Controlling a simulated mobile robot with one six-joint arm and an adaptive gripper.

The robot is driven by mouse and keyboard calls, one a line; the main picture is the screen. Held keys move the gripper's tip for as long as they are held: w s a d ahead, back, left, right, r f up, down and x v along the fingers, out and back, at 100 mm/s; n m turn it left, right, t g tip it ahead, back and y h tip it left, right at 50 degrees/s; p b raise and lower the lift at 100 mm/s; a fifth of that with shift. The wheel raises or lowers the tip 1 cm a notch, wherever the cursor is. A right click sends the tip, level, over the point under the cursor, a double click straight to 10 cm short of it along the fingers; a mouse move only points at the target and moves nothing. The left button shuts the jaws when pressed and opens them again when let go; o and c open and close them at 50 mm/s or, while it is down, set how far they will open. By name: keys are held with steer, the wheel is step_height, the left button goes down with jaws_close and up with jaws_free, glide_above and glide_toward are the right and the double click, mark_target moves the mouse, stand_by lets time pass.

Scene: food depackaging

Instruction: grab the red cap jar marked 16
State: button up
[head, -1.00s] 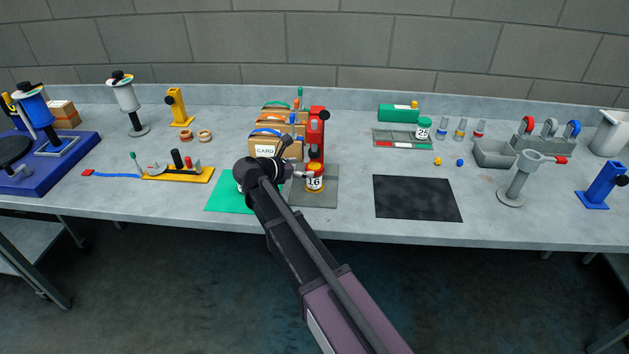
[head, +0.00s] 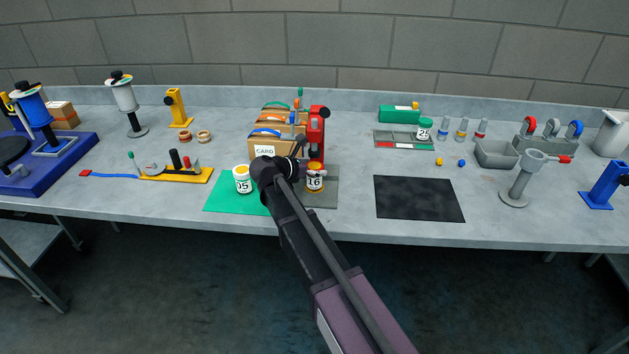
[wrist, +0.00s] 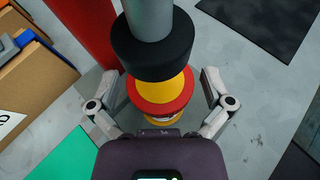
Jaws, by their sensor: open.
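The jar marked 16 (head: 315,184) stands upright on the grey base of the red press. In the wrist view its red cap with a yellow centre (wrist: 163,104) lies under the press's black round head (wrist: 152,52), which hides part of it. My gripper (wrist: 160,80) is open, with one finger on the left and one on the right of the jar. Whether either finger touches the jar I cannot tell. In the head view my gripper (head: 299,171) is beside the jar's left side, partly hidden by my wrist.
The red press column (head: 316,135) stands behind the jar. A jar marked 05 (head: 242,180) stands on the green mat (head: 220,203) to the left. Cardboard boxes (head: 265,148) are behind my gripper. A black mat (head: 418,198) lies clear to the right.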

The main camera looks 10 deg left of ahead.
stand_by(0.4)
steer(key=c, duration=1)
steer(key=shift+r, duration=0.2)
steer(key=shift+c, duration=0.2)
step_height(320, 180, up, 4)
steer(key=p, duration=0.4)
steer(key=shift+f, duration=0.1)
steer(key=s+d, duration=0.2)
steer(key=s, duration=0.5)
steer(key=s+d+p, duration=0.1)
steer(key=s+d, duration=0.2)
steer(key=s, duration=0.5)
steer(key=shift+d+r, duration=0.25)
steer(key=shift+r, duration=0.15)
